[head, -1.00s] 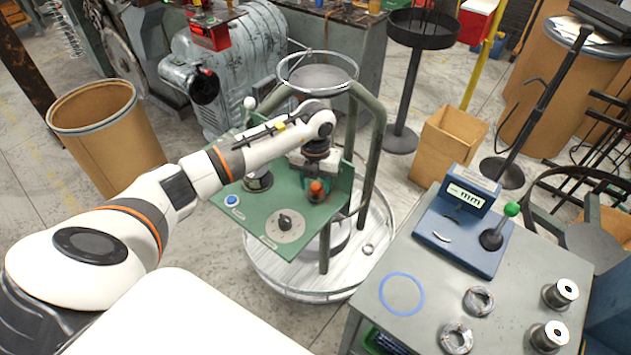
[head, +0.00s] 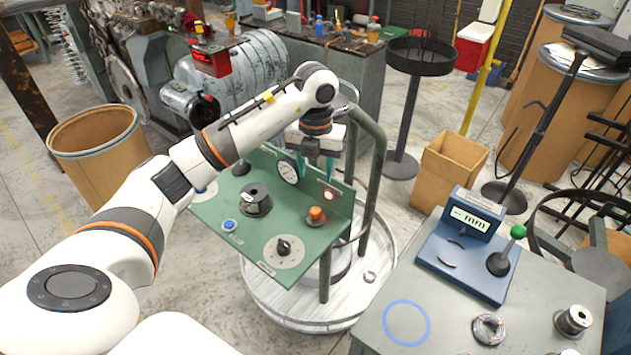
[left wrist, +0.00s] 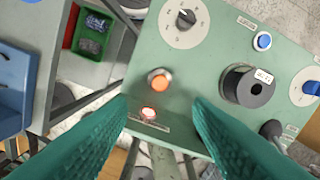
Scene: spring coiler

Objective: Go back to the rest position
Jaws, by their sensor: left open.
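My left gripper (head: 320,165) is raised above the back edge of the green control panel (head: 228,212). Its two teal fingers are spread apart with nothing between them, as the left wrist view (left wrist: 165,125) also shows. The fingers are apart from the orange knob, which also shows in the left wrist view (left wrist: 159,81). My right gripper is not in view.
A green post frame (head: 374,180) stands right beside my left gripper. A grey table (head: 455,322) at right holds a blue measuring device (head: 468,250), a blue ring (head: 407,323) and wire coils. A brown drum (head: 98,145) stands at left, a cardboard box (head: 447,170) behind.

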